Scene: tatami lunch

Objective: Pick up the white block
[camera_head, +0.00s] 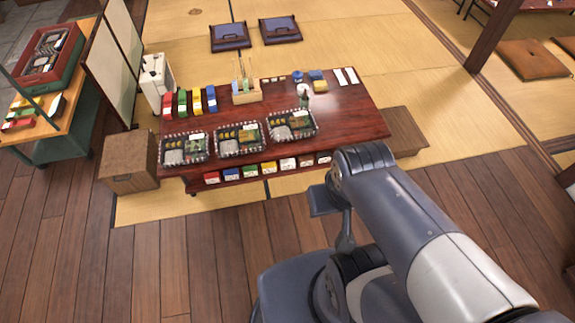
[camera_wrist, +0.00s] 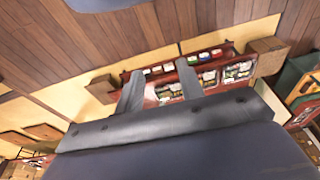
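A row of small coloured blocks stands along the low front ledge of the dark red table (camera_head: 355,115). A mostly white block (camera_head: 288,163) sits toward the right of that row, beside a yellow-topped one. The row also shows in the wrist view, too small there to tell the white block apart surely. My gripper (camera_wrist: 160,88) is open and empty, its two fingers spread apart in front of the table. It is well short of the blocks and touches nothing. In the head view my arm hides the gripper's fingertips.
Three bento trays (camera_head: 239,150) line the table's front edge above the blocks. A wooden utensil holder (camera_head: 246,93) and coloured boxes (camera_head: 183,102) stand behind. A brown box (camera_head: 130,175) is at left, another (camera_head: 405,130) at right. The wooden floor in front is clear.

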